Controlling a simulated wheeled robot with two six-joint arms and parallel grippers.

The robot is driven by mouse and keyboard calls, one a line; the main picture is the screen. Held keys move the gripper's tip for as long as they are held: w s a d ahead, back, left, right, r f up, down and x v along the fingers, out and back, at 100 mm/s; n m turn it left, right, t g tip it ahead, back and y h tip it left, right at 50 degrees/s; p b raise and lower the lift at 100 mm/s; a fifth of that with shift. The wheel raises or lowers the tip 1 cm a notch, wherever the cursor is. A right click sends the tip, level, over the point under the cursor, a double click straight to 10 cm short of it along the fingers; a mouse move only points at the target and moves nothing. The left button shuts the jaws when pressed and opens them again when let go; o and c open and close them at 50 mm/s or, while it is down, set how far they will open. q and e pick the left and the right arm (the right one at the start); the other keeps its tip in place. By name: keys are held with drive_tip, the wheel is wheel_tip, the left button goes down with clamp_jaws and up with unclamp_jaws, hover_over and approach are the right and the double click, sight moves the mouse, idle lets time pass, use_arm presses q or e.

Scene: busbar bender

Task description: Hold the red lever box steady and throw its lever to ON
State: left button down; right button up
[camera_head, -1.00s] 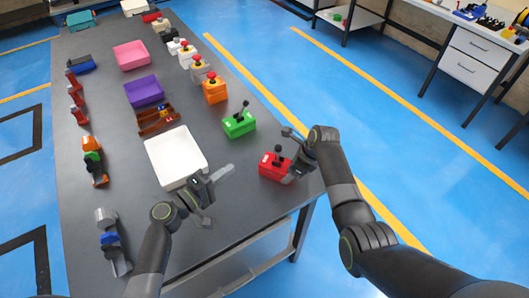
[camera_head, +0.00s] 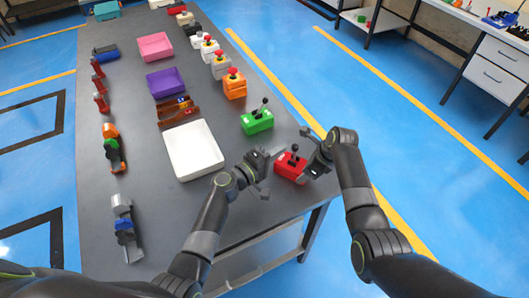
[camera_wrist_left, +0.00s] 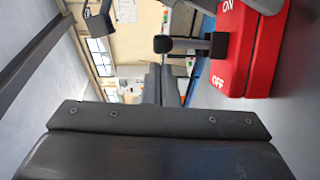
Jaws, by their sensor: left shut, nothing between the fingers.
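The red lever box (camera_head: 291,167) sits near the table's right edge. Its black lever (camera_head: 294,149) stands up from the top. In the left wrist view the red box (camera_wrist_left: 257,50) shows at upper right, with ON and OFF marked. The black lever knob (camera_wrist_left: 162,44) points away from it, with no clear lean to either label. My left gripper (camera_head: 269,161) is shut and empty, just left of the box; its fingers (camera_wrist_left: 167,84) point toward the knob, apart from it in that picture. My right gripper (camera_head: 306,160) is at the box's right side; its jaw opening and contact are unclear.
A green lever box (camera_head: 257,122) stands behind the red one, and an orange box with a red button (camera_head: 234,87) stands farther back. A white tray (camera_head: 193,150) lies to the left.

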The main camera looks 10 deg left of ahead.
use_arm(q)
drive_tip(key=shift+d, duration=0.5)
drive_tip(key=shift+s+d+r+m, duration=0.2)
drive_tip(key=shift+d+m, duration=0.2)
drive_tip(key=shift+d, duration=0.2)
drive_tip(key=shift+s+d+r+m, duration=0.2)
drive_tip(key=shift+d+m, duration=0.2)
drive_tip(key=shift+d, duration=0.15)
approach(296, 148)
drive_tip(key=s+a+r, duration=0.3)
drive_tip(key=a+r, duration=0.1)
drive_tip(key=shift+s+a, duration=0.1)
drive_tip(key=shift+a, duration=0.05)
